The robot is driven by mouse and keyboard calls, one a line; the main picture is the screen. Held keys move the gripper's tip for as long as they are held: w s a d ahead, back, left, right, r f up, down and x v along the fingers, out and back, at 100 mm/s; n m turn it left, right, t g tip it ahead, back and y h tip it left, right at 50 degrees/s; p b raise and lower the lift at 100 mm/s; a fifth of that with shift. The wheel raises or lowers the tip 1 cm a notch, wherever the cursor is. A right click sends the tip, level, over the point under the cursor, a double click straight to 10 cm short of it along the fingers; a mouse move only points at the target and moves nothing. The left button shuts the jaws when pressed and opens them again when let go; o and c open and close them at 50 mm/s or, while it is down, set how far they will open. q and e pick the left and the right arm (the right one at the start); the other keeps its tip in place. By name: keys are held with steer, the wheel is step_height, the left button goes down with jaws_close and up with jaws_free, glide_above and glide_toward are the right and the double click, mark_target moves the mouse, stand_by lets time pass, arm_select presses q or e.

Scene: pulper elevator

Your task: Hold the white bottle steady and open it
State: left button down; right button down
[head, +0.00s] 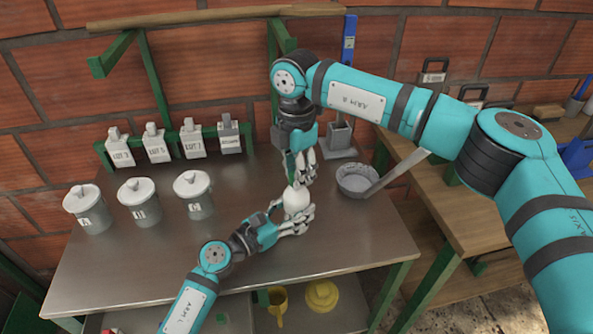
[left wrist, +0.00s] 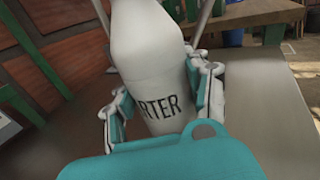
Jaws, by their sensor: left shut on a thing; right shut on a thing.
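The white bottle (head: 296,200) stands on the metal table, right of the middle. In the left wrist view the bottle (left wrist: 150,60) shows dark letters ending in "RTER" and fills the space between the fingers. My left gripper (head: 298,219) is shut around the bottle's body from the lower left. Its fingers also show in the left wrist view (left wrist: 160,105), one on each side of the bottle. My right gripper (head: 301,178) points down from above and is shut at the bottle's top. Its fingers hide the cap, so I cannot tell whether the cap is on or loose.
A grey bowl (head: 356,180) with a long flat handle stands close to the right of the bottle. Several lidded metal canisters (head: 139,203) stand at the left. The table's front middle (head: 330,250) is clear.

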steer(key=n, duration=0.7)
steer(key=shift+n, duration=0.3)
steer(key=n, duration=2.1)
steer(key=shift+r, duration=0.1)
steer(key=n, duration=0.4)
steer(key=shift+n, duration=0.4)
steer(key=n, duration=0.4)
steer(key=shift+n, duration=0.4)
steer(key=n, duration=0.4)
steer(key=shift+n, duration=0.4)
steer(key=n, duration=0.6)
